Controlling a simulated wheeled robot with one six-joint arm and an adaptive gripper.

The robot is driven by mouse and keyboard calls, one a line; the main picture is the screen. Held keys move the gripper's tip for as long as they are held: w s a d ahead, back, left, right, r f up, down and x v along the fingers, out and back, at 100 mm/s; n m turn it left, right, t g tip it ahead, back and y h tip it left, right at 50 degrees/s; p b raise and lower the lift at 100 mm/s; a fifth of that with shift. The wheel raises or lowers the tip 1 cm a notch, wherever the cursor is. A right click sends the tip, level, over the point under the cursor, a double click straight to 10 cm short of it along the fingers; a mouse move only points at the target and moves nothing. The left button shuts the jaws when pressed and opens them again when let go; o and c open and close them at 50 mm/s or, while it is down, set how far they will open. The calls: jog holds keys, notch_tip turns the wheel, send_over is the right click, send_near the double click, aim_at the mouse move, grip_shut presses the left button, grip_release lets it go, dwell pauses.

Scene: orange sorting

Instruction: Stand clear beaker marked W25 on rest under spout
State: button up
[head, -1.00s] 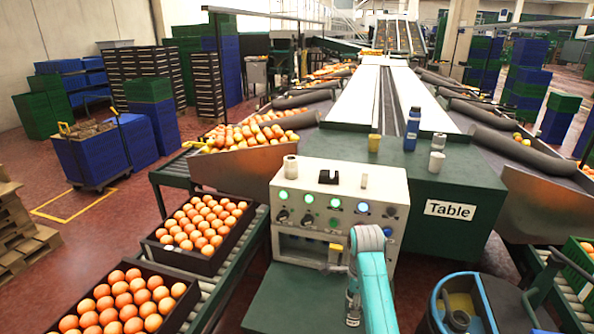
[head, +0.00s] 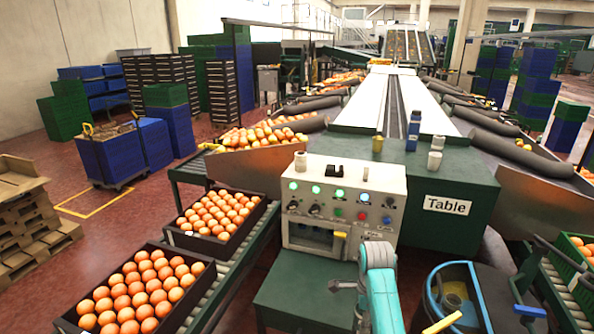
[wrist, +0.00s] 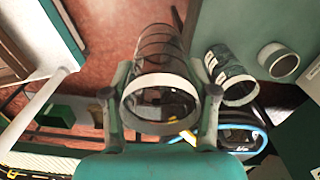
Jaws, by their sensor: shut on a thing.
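In the wrist view my gripper (wrist: 160,92) is shut around a clear beaker (wrist: 158,48) with dark rings and a pale rim, one finger on each side. Its mark cannot be read. In the head view my gripper (head: 343,286) shows small and dark, left of my teal arm and below the front of the control panel; the beaker cannot be made out there. The panel machine (head: 343,190) has a recessed opening (head: 316,238) below its buttons, with a yellow part at its right. The spout and the rest are not clearly distinguishable.
Orange trays (head: 225,220) line the conveyor at left. A blue-rimmed bin (head: 455,268) stands at right. A white container (head: 300,161) tops the panel.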

jog(key=s+f+n, duration=1.6)
jog(key=f+n, duration=0.1)
jog(key=n, duration=0.2)
jog(key=shift+n, duration=0.4)
